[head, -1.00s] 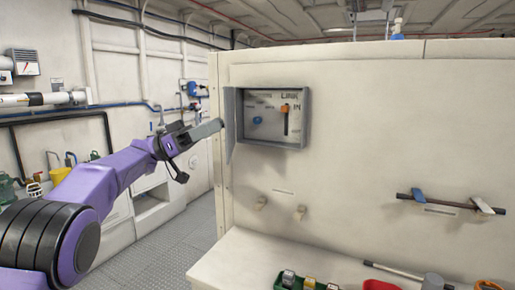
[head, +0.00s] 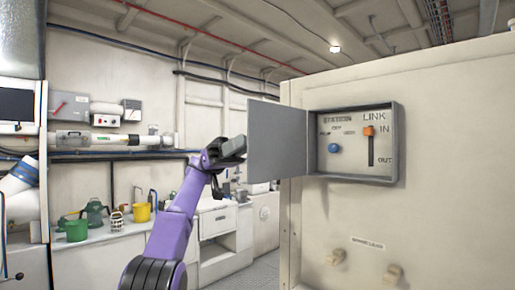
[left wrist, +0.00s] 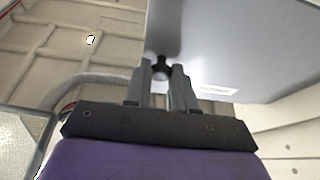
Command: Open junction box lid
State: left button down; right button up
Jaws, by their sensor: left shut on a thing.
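The junction box (head: 397,140) is a grey open-fronted case on the cream panel. The grey lid (head: 277,140) stands swung out to the left from the box's left side. My left gripper (head: 238,148) is at the lid's free left edge. In the left wrist view the left gripper (left wrist: 163,72) is shut on the lid's small black knob (left wrist: 162,64), with the lid (left wrist: 230,45) spreading to the right. My right gripper is not in view.
Two pegs (head: 337,256) stick out of the cream panel (head: 440,225) below the box. A bench (head: 100,248) with a yellow pot (head: 142,212) and green containers runs along the left wall. Open space lies left of the lid.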

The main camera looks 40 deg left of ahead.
aim_at(252, 118)
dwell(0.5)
pick_arm(q)
jog(key=c, duration=1)
grip_release()
jog(key=shift+o, duration=0.2)
notch_tip(252, 118, up, 4)
jog(key=p, duration=0.3)
jog(key=shift+w+p, duration=0.1)
jog(key=shift+p, duration=0.3)
jog(key=shift+s+d+r+b, duration=0.15)
jog(key=shift+s+d+b, duration=0.3)
jog(key=shift+b, duration=0.35)
jog(key=s+d+r+b, duration=0.4)
jog(key=s+d+r, duration=0.4)
jog(key=s, duration=0.1)
jog(key=shift+s+d+r, duration=0.3)
jog(key=shift+d+r, duration=0.05)
jog(key=shift+r, duration=0.05)
